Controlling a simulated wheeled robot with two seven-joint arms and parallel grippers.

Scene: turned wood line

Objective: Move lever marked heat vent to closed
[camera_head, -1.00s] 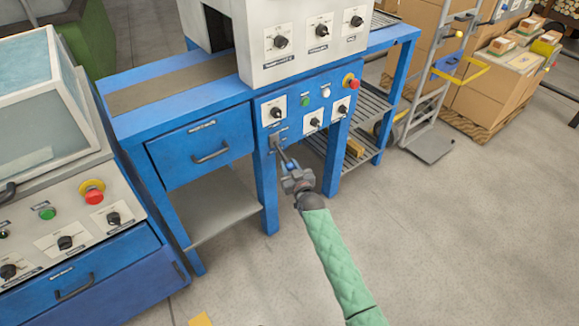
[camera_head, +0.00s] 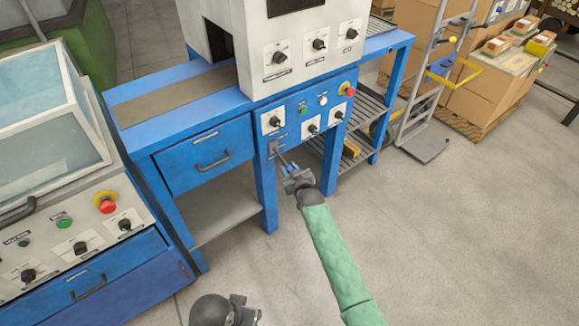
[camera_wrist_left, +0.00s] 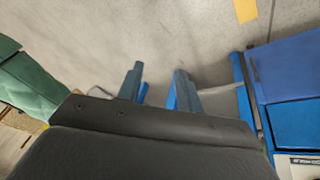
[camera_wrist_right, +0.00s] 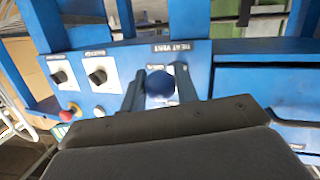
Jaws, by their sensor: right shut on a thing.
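The heat vent lever (camera_head: 282,157) sticks out from the blue front panel, below the dial at the panel's left. My right gripper (camera_head: 288,169) is at its outer end. In the right wrist view the lever's blue ball knob (camera_wrist_right: 160,86) sits between the two fingers, and my right gripper (camera_wrist_right: 159,90) is shut on it. The heat vent label (camera_wrist_right: 171,47) shows beyond the knob. The lever's closed mark is not readable. My left gripper (camera_head: 238,306) shows at the bottom of the head view. In the left wrist view (camera_wrist_left: 158,85) its fingers are apart with nothing between them.
Dials (camera_head: 311,129) and a red emergency button (camera_head: 346,89) sit right of the lever on the panel. A blue drawer (camera_head: 207,158) is to its left. A second machine (camera_head: 60,215) stands at far left. The floor (camera_head: 450,250) at right is clear.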

